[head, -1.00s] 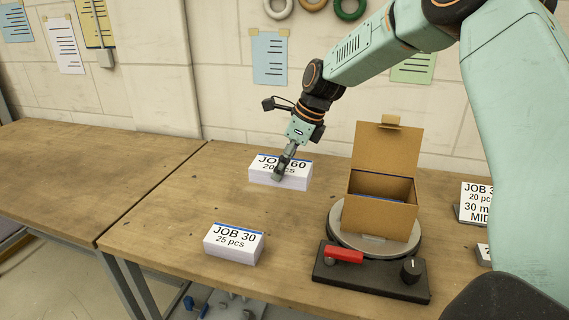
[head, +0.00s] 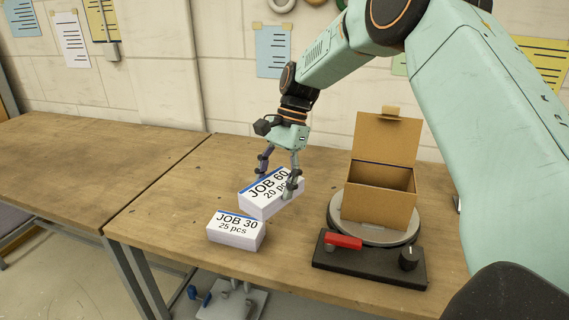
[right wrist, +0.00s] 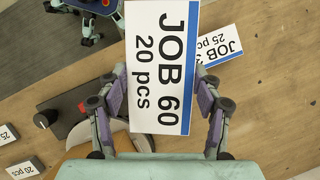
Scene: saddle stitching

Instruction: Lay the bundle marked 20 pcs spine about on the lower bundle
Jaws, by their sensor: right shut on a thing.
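The bundle marked JOB 60, 20 pcs (head: 262,200) is a white paper block with a blue edge strip. My right gripper (head: 277,178) is shut across it and holds it at an angle, seemingly above the bench. In the right wrist view the bundle (right wrist: 160,65) lies between both fingers, its blue strip on the right. The bundle marked JOB 30, 25 pcs (head: 236,232) lies on the bench just in front; its blue strip is along the far edge. It shows partly behind the held bundle in the right wrist view (right wrist: 220,45).
An open cardboard box (head: 378,207) stands on a round turntable (head: 345,226), right of the held bundle. A blue line shows inside it; its floor is hidden. A black base with a red lever (head: 342,242) is in front. The bench's left part is clear.

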